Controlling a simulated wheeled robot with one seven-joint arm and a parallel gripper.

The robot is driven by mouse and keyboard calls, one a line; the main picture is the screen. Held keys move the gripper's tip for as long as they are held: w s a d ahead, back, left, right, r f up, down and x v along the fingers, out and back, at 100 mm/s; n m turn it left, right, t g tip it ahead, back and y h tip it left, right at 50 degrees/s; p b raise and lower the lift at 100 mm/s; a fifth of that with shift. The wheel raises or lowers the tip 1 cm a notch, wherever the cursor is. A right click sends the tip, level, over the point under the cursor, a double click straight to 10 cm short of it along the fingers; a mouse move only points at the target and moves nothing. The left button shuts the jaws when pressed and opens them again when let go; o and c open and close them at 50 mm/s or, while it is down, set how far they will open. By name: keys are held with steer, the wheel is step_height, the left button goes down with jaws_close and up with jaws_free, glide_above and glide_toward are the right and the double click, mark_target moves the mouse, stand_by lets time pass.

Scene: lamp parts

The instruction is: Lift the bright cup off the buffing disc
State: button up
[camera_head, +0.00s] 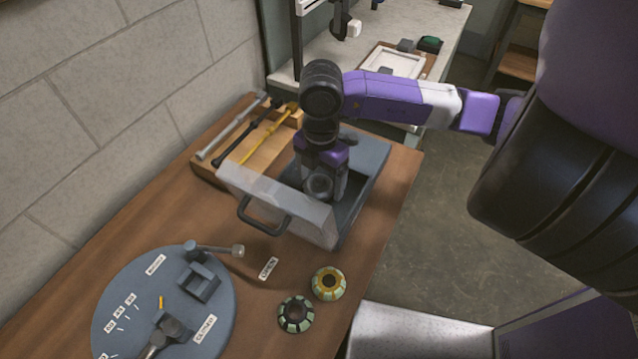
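My gripper (325,188) points down into the open grey box on the table. A round grey shape sits at its lower end, and I cannot tell whether it is part of my gripper or a held thing. The fingertips are hidden, so I cannot tell open from shut. I cannot make out a bright cup on a buffing disc for sure. Two small round cup-like parts stand on the table, one yellow and pale green (329,294), one dark and pale green (296,325). A large blue-grey disc (135,272) lies at the lower left with labels and small fixtures on it.
The grey box (268,185) has a pale front wall with a dark handle (262,217). Behind it a wooden rack (262,152) holds grey, black and yellow rods. A small label (268,268) lies on the wooden table (385,200). A second bench stands at the back.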

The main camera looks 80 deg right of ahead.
steer(key=shift+r, duration=0.1)
steer(key=c, duration=1.4)
